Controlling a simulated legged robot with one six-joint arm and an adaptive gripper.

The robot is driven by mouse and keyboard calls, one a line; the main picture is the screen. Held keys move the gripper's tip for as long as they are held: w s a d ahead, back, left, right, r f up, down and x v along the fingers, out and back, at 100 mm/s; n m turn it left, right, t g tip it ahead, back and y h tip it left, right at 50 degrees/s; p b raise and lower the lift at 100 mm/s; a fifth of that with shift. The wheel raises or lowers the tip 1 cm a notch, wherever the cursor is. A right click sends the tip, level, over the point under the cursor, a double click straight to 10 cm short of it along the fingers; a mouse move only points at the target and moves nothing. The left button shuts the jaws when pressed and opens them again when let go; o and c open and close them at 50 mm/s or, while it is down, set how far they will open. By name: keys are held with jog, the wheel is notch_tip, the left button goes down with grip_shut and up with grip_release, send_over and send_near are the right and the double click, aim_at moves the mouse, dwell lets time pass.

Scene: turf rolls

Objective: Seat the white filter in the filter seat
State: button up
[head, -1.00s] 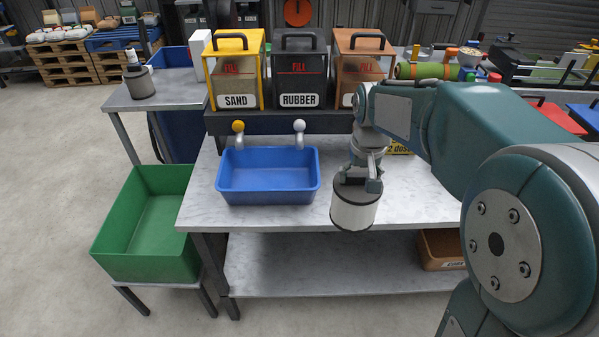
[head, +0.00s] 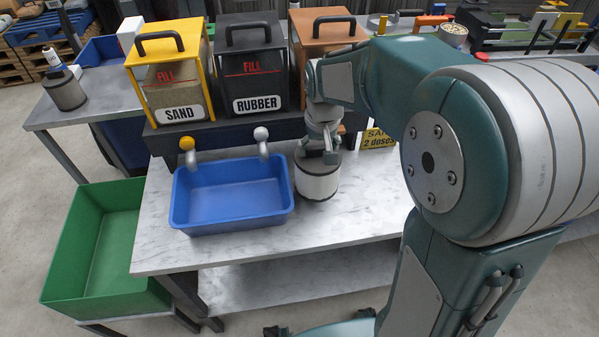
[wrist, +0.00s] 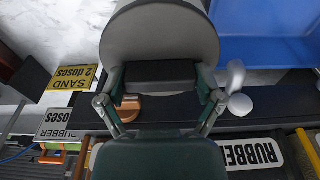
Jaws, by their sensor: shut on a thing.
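The white filter (head: 317,184) is a white cylinder with dark top and bottom bands. My gripper (head: 318,157) is shut on its top and holds it upright, just right of the blue tray, over the marble-topped bench. I cannot tell how far its base is above the bench top. In the wrist view the filter (wrist: 160,35) shows as a large grey round body, with a dark block between the fingers of my gripper (wrist: 160,85). I cannot make out the filter seat for certain.
The blue tray (head: 232,222) sits under two spouts. Sand (head: 170,85), rubber (head: 250,60) and brown (head: 315,30) bins stand behind it. A green crate (head: 62,250) is at lower left. A yellow sign (head: 378,138) stands right of the filter. The front right bench top is clear.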

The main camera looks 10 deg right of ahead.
notch_tip(320, 180, down, 2)
jog(key=shift+a+f, duration=0.1)
jog(key=shift+f, duration=1.95)
jog(key=o, duration=1.1)
jog(key=shift+f, duration=0.1)
jog(key=shift+c, duration=0.2)
